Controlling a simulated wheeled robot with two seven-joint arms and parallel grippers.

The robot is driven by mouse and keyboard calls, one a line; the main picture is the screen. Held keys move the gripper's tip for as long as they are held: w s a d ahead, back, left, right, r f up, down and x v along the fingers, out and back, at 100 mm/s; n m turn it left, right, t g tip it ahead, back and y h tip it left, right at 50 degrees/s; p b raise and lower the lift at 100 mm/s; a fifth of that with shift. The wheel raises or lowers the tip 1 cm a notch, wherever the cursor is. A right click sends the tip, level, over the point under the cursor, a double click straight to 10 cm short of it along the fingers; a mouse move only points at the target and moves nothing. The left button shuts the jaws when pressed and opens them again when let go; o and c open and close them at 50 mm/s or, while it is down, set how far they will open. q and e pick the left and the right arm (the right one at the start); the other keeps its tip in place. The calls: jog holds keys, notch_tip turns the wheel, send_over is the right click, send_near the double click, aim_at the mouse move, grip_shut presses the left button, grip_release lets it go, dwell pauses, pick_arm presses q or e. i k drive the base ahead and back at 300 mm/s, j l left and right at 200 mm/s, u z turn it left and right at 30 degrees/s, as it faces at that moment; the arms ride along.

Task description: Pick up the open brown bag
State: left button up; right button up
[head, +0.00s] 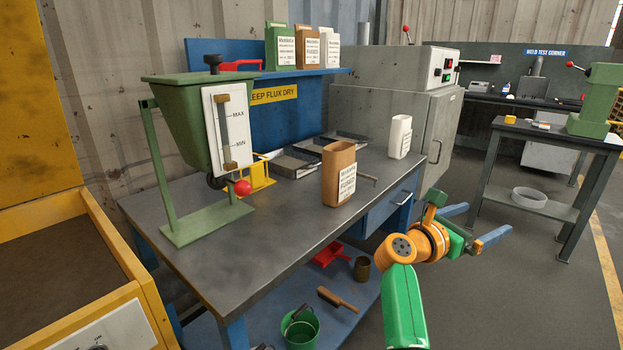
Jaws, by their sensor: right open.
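The open brown bag (338,174) stands upright on the grey workbench, near its front right part, with a white printed label facing me. Its top looks open. My right gripper (486,225) is to the right of the bench, off its edge and apart from the bag. Its two blue fingers are spread and nothing is between them. Another brown bag (306,47) stands on the blue shelf at the back, between a green one and a white one. My left gripper is not in the view.
A white bag (400,136) stands behind and right of the brown one. A green hopper (185,120) on a stand fills the bench's left. Metal trays (296,163) lie behind the bag. The bench top (262,235) in front is clear. A grey oven (395,100) stands behind.

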aim_at(339, 169)
jog(key=l+u, duration=0.15)
jog(key=u, duration=0.3)
jog(key=l+u, duration=0.15)
jog(key=u, duration=0.25)
jog(key=i, duration=0.45)
jog(key=i+l, duration=0.15)
jog(key=l, duration=0.15)
